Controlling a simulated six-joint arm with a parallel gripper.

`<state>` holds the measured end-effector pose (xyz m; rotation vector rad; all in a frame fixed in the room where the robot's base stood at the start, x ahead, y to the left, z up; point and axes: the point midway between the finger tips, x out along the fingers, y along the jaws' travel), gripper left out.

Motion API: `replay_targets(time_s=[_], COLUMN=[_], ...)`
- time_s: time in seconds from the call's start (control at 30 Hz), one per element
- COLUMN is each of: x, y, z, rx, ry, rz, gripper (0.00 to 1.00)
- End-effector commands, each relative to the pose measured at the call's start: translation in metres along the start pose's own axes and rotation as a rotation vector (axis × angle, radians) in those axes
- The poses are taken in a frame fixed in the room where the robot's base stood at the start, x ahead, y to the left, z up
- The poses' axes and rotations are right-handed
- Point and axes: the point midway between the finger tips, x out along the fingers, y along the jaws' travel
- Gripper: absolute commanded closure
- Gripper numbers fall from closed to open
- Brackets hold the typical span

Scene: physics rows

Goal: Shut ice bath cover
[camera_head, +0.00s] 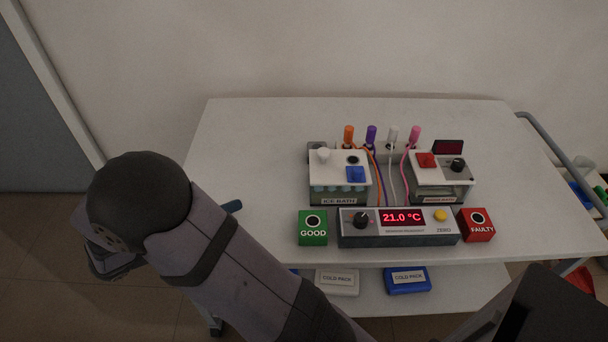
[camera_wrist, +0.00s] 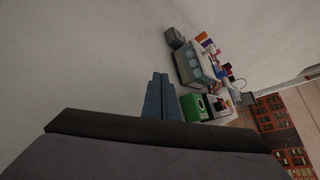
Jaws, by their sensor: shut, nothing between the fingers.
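The ice bath (camera_head: 340,188) is a clear-fronted box with a labelled front, standing left of centre on the table. The ice bath also shows in the wrist view (camera_wrist: 188,66). My gripper (camera_wrist: 160,78) is shut and empty, apart from the ice bath. In the head view only a blue tip (camera_head: 233,207) shows beyond my arm, left of the bath.
A green GOOD block (camera_head: 313,233), a temperature unit (camera_head: 398,228) and a red FAULTY block (camera_head: 477,231) line the front. A second bath (camera_head: 442,178) stands right. Coloured probes with cables stand between the baths. The left of the white table (camera_head: 250,140) is clear.

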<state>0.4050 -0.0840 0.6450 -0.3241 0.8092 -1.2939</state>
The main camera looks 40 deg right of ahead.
Motion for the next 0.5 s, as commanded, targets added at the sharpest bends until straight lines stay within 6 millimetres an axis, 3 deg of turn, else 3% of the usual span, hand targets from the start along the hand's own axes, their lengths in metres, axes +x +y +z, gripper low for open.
replay_targets(time_s=[0.03, 0.1, 0.2, 0.33, 0.5], x=[0.027, 0.052, 0.075, 0.090, 0.095], y=[-0.026, -0.059, -0.100, -0.138, -0.160], z=[-0.003, -0.010, -0.021, -0.032, -0.039], rx=[-0.088, -0.219, -0.386, -0.548, -0.654], ry=[0.053, 0.132, 0.255, 0.397, 0.501], rz=[-0.120, -0.258, -0.410, -0.532, -0.599], gripper=[1.00, 1.00, 1.00, 1.00, 1.00])
